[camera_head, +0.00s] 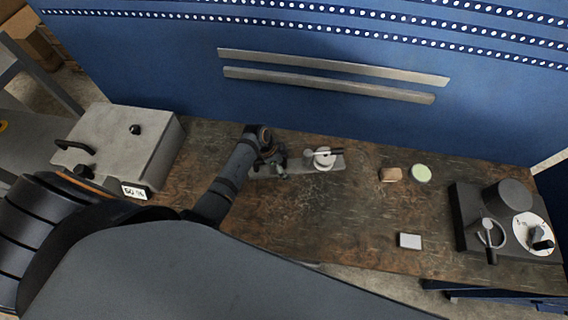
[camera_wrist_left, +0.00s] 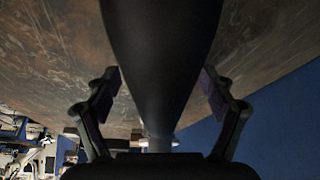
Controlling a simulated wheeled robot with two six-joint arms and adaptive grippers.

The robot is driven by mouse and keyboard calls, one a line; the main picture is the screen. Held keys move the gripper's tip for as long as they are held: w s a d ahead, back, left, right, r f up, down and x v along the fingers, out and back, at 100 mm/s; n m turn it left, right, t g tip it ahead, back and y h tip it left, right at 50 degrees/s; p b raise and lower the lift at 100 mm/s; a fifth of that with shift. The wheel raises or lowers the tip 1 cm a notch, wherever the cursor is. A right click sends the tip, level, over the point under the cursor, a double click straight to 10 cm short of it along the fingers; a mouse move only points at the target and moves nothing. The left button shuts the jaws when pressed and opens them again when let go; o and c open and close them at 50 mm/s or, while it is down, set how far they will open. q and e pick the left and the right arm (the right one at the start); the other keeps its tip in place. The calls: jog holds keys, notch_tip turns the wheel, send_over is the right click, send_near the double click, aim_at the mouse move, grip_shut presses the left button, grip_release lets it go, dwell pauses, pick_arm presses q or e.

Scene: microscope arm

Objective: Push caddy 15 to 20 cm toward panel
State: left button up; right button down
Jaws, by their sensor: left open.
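No thing is labelled as the caddy. A flat grey tray (camera_head: 334,167) on the bench carries a white round piece (camera_head: 323,160) with a short dark and light bar across it. My left gripper (camera_head: 271,167) is open at the tray's left end, low over the bench; whether it touches the tray I cannot tell. In the left wrist view its two fingers (camera_wrist_left: 160,97) stand wide apart, with a large dark shape in front of them. The blue panel (camera_head: 180,60) rises behind the bench. My right gripper is not in view.
A grey box (camera_head: 150,125) with a handle stands at left. Bare bench (camera_head: 310,215) lies in front of the grey tray.

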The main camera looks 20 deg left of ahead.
pick_arm(q)
jog(key=v, duration=1.2)
